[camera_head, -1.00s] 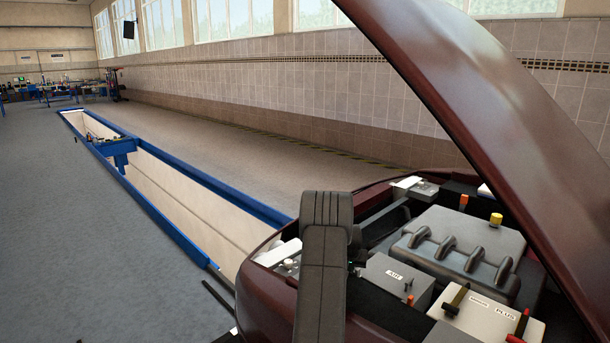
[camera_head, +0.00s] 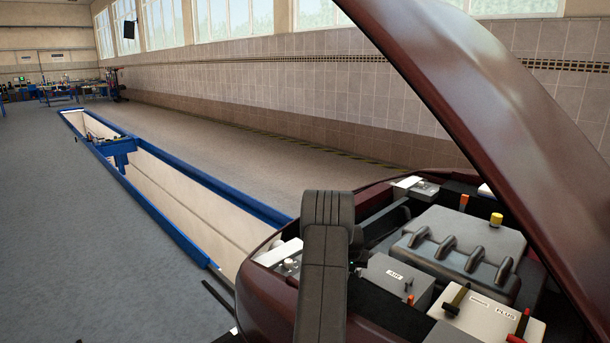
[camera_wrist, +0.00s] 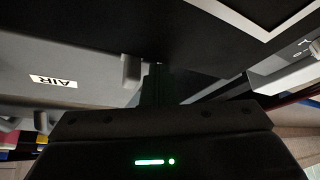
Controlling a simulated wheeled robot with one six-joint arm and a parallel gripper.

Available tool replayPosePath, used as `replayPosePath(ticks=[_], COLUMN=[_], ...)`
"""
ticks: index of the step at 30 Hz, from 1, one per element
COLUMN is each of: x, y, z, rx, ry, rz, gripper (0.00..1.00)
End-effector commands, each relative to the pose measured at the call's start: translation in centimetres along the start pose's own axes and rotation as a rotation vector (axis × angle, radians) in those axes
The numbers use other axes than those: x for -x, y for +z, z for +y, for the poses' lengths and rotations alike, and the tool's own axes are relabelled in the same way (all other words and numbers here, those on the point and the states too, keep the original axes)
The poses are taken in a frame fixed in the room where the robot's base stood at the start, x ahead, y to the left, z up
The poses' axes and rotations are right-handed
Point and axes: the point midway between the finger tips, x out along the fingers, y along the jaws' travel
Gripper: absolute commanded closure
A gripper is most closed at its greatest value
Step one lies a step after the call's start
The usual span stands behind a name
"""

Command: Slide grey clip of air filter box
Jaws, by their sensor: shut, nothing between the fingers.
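The grey air filter box (camera_head: 384,284) with its "AIR" label sits in the engine bay in the head view. In the wrist view the box (camera_wrist: 85,62) fills the left side, its label upside down. A small grey tab, which looks like the clip (camera_wrist: 131,69), stands out at the box's edge. My gripper (camera_wrist: 156,84) is shut and empty, its dark fingertips just right of this tab. I cannot tell whether they touch it. In the head view my arm hides most of the gripper and the near edge of the box.
The grey engine cover (camera_head: 462,245) lies right of the box, with a yellow cap (camera_head: 496,219) behind it. The raised dark red hood (camera_head: 490,110) slants overhead. A blue-edged pit (camera_head: 180,205) runs along the floor at left.

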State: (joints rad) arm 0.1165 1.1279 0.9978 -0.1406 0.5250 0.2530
Motion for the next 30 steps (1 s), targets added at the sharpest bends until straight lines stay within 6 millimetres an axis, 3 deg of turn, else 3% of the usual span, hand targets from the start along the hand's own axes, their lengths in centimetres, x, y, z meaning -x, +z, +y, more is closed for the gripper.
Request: replayPosePath(ticks=[17,30], x=[0.5,4.0], y=[0.5,-1.7], z=[1.2,0.8], rx=[0.000,0.000], ry=[0.001,0.000], rz=[0.001,0.002], gripper=[1.00,1.00])
